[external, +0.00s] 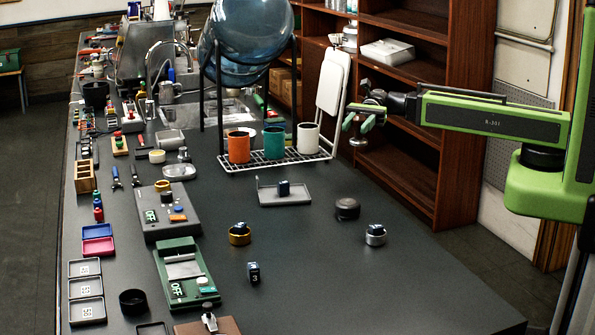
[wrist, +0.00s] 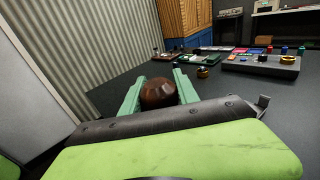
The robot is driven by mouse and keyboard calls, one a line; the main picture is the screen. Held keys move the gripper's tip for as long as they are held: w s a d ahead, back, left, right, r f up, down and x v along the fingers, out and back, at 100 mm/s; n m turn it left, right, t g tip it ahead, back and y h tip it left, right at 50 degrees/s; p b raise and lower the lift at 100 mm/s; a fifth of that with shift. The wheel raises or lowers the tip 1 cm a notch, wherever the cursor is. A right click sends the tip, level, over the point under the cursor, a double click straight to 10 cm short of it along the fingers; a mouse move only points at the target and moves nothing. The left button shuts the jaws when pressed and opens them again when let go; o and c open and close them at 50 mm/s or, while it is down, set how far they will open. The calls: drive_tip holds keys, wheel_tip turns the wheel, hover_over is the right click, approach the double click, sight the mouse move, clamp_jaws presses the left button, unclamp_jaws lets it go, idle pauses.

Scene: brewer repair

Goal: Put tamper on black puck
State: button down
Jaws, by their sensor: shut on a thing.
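My gripper (external: 358,121) is raised above the far right part of the dark table in the external view. Its green fingers are shut on the tamper, whose silver base (external: 358,142) hangs below them. In the wrist view the tamper's round brown knob (wrist: 158,93) sits between the two fingers (wrist: 158,84). A low, dark round puck (external: 347,208) lies on the table below the gripper and nearer the camera. The tamper is apart from it. I cannot make out the puck in the wrist view.
A silver ring (external: 375,236) and a gold ring (external: 239,236) hold dark blue cubes. A grey tray (external: 300,198) with another cube lies left of the puck. A rack with cups (external: 273,142) stands behind. The front right table (external: 400,290) is clear.

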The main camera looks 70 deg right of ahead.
drive_tip(key=s+a+r+n+g, duration=0.1)
drive_tip(key=s+a+g, duration=0.15)
drive_tip(key=a, duration=0.25)
drive_tip(key=b, duration=0.7)
hover_over(346, 207)
wheel_tip(346, 207, down, 7)
drive_tip(key=shift+t, duration=0.35)
wheel_tip(346, 207, down, 4)
drive_tip(key=b, duration=0.4)
drive_tip(key=shift+f, duration=0.15)
drive_tip(key=shift+r, duration=0.25)
drive_tip(key=shift+f, duration=0.2)
drive_tip(key=c, duration=0.9)
unclamp_jaws()
drive_tip(key=shift+r, duration=0.15)
